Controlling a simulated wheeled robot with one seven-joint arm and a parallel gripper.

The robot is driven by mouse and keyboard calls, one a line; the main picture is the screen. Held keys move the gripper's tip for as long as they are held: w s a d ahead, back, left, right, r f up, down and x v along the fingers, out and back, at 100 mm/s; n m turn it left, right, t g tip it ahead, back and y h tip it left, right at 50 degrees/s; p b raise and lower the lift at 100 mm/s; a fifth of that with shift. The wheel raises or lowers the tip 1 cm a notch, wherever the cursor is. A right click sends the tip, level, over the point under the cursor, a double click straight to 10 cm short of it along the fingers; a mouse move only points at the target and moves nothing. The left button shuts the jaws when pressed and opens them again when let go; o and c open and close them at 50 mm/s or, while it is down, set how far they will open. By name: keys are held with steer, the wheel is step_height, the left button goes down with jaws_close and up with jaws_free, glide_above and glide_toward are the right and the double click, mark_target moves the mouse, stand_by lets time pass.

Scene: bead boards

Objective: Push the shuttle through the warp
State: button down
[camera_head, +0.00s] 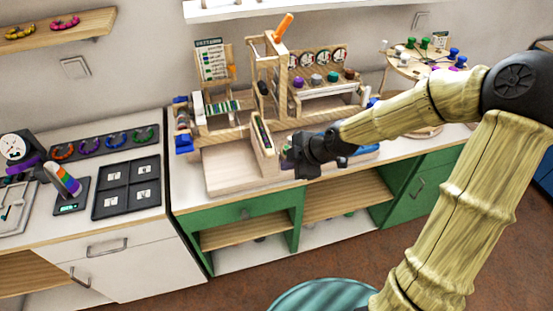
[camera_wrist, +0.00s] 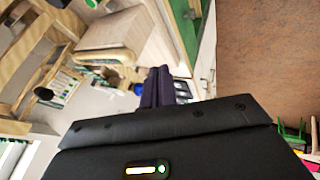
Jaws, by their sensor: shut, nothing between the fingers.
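The wooden loom (camera_head: 268,82) stands at the back of the green-fronted counter, with an orange-handled lever on top. A striped, warp-like band (camera_head: 222,107) lies across its left part. A narrow wooden piece with a dark slot (camera_head: 263,134), perhaps the shuttle, leans at the loom's front; I cannot be sure of it. My gripper (camera_head: 304,165) is just right of this piece, near the counter's front edge, apart from the band. In the wrist view its dark fingers (camera_wrist: 158,88) are together and hold nothing. My gripper hides part of the counter behind it.
A wooden tray (camera_head: 222,184) lies on the counter left of my gripper. A rack with several coloured spools (camera_head: 316,80) stands behind. A round peg table (camera_head: 418,66) is at the back right. A black compartment tray (camera_head: 127,201) sits on the white counter at left.

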steer(key=w+a+f, duration=0.2)
steer(key=w, duration=0.1)
steer(key=w+a+f, duration=0.1)
steer(key=w, duration=0.1)
steer(key=shift+w+f, duration=0.1)
steer(key=shift+f, duration=0.05)
steer(key=shift+a, duration=0.1)
stand_by(0.3)
